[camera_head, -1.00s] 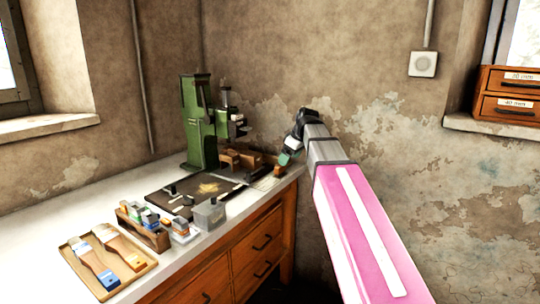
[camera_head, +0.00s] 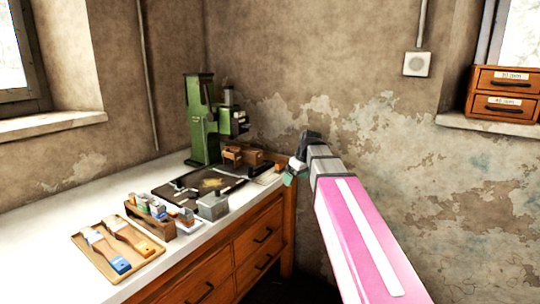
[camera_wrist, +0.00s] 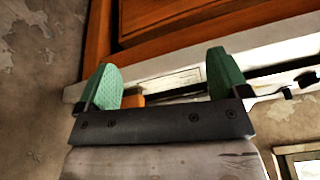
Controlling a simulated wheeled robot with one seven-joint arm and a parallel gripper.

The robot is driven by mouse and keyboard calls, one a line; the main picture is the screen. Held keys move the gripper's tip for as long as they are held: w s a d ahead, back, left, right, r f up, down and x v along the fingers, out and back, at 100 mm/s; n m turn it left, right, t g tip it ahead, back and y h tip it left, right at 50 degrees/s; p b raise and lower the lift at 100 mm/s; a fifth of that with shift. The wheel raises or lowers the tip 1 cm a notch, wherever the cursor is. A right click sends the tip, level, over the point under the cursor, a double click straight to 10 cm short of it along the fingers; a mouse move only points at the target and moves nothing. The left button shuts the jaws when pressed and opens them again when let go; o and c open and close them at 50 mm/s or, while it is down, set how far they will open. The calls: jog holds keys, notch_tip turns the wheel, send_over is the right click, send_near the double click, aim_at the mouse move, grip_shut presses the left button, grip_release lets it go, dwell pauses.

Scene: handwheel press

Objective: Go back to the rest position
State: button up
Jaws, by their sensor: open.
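My gripper (camera_head: 292,178) is at the right end of the workbench, beside its edge, at the end of my pink and grey arm. In the wrist view its two green fingertips (camera_wrist: 163,80) stand wide apart with nothing held between them. Beyond them show the white bench edge and the orange-brown drawer front. A small orange block (camera_wrist: 131,101) shows just behind the left finger, apart from any grip as far as I can see.
The green handwheel press (camera_head: 203,125) stands at the back of the white bench (camera_head: 40,210). A dark mat (camera_head: 190,190), a grey box (camera_head: 212,206), a wooden rack (camera_head: 150,222) and a brush tray (camera_head: 95,258) are on it. A drawer box (camera_head: 505,95) sits on the right sill. The space right of the bench is clear.

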jog(key=s+d+f+m+h, duration=0.1)
jog(key=s+d+f+m, duration=0.2)
jog(key=s+f, duration=0.3)
jog(key=s+d+f+m+g+h, duration=0.1)
jog(key=s+f, duration=0.5)
jog(key=f, duration=0.7)
jog(key=s+d+f+m+g+h, duration=0.1)
jog(key=s+d+f+m, duration=0.3)
jog(key=f, duration=0.5)
jog(key=shift+s+d+f+m, duration=0.4)
jog(key=shift+s+m, duration=0.1)
jog(key=shift+s, duration=0.5)
jog(key=shift+o, duration=0.5)
